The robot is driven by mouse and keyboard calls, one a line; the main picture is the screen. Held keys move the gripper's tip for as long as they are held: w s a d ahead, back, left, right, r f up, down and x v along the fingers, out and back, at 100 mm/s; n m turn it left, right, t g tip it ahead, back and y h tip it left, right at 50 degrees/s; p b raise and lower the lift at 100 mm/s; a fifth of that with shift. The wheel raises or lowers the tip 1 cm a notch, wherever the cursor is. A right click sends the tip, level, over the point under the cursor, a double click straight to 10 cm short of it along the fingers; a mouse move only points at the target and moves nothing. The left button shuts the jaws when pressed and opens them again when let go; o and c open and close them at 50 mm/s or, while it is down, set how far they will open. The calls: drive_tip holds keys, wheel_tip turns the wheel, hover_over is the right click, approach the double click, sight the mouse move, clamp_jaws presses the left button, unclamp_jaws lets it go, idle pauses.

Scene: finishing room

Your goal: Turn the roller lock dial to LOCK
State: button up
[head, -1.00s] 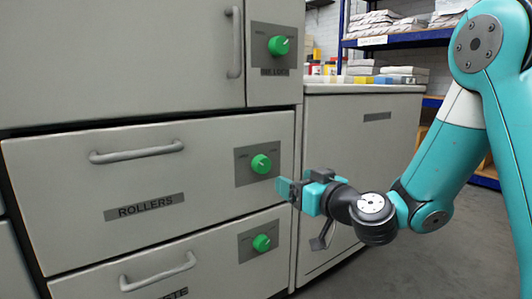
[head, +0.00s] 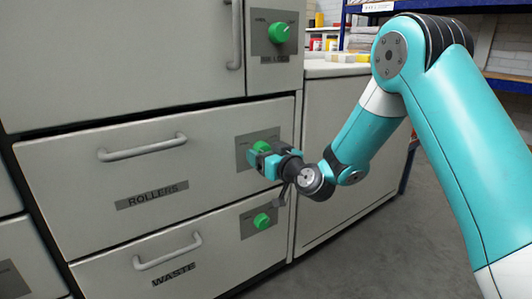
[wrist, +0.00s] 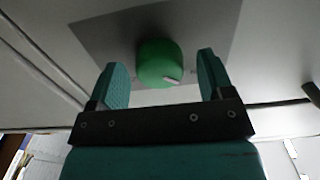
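The roller lock dial (head: 263,146) is a green round knob on a grey plate (head: 243,157) at the right end of the drawer labelled ROLLERS (head: 152,195). In the head view my gripper (head: 259,158) is in front of the dial and hides part of it. In the wrist view the dial (wrist: 158,62) shows between the two open fingers of my gripper (wrist: 162,78), with a pale pointer mark at its lower right. I cannot tell whether the fingers touch it. The plate's lettering is not readable.
The drawer handle (head: 142,149) is to the left. Another green dial (head: 279,33) is above, and one (head: 262,221) is below by the WASTE drawer (head: 174,273). A cabinet (head: 335,150) stands to the right, with open floor (head: 385,250) in front.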

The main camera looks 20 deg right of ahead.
drive_tip(key=c, duration=0.9)
drive_tip(key=shift+m, duration=0.3)
drive_tip(key=shift+m+p, duration=3.35)
drive_tip(key=shift+m, duration=6.25)
drive_tip(key=o, duration=0.9)
